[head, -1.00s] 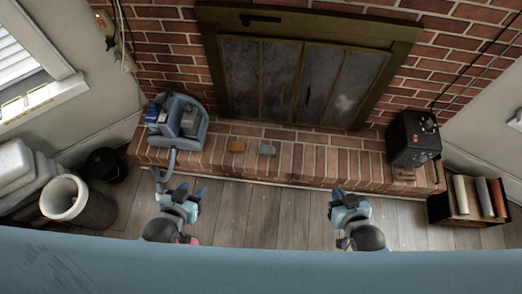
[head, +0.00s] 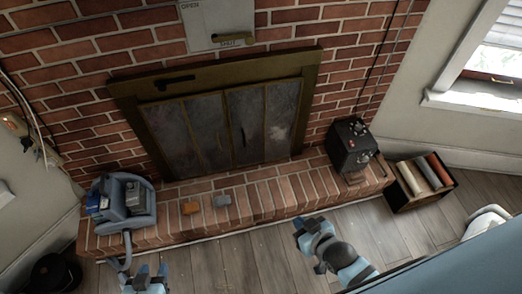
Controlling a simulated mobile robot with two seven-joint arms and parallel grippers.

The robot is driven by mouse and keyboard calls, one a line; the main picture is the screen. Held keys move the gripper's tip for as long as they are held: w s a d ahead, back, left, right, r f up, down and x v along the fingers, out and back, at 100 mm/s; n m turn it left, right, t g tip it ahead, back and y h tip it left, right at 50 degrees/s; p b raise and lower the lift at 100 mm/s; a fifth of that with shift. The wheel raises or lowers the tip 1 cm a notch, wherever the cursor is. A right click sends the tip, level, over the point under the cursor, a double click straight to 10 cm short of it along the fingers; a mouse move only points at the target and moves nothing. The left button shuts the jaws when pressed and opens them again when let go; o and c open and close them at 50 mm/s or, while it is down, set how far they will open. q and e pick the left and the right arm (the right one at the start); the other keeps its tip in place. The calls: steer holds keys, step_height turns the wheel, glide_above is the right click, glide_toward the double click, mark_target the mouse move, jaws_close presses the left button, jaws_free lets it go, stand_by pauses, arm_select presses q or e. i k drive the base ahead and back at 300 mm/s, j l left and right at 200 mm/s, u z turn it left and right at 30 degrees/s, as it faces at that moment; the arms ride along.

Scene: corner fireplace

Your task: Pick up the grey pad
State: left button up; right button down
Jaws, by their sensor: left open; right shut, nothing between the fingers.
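The grey pad (head: 222,200) is a small block lying flat on the brick hearth (head: 273,192) in front of the fireplace doors. It sits just right of an orange-brown block (head: 190,208), with a small gap between them. My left gripper (head: 147,275) is at the bottom left, over the wooden floor in front of the hearth, open and empty. My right gripper (head: 308,226) is right of and below the pad, over the floor near the hearth's front edge, shut and empty. Neither gripper touches the pad.
A blue-grey caddy (head: 131,205) with boxes stands on the hearth's left end, its hose hanging down. A black box (head: 352,146) stands on the right end. A crate of rolls (head: 420,183) is on the floor at right. A black bin (head: 53,274) is at lower left.

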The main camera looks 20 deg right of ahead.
mark_target(223, 200)
steer(key=l+u, duration=0.1)
steer(key=u, duration=0.3)
steer(key=l+u, duration=0.15)
steer(key=u, duration=0.25)
steer(key=l+u, duration=0.15)
steer(key=u, duration=0.3)
steer(key=l+u, duration=0.15)
steer(key=u, duration=0.25)
steer(key=k+l+u, duration=0.2)
steer(key=l, duration=0.15)
steer(key=l+u, duration=0.2)
steer(key=k+l+u, duration=0.2)
steer(key=l, duration=0.5)
steer(key=i+l, duration=0.15)
steer(key=l, duration=0.15)
steer(key=u, duration=0.05)
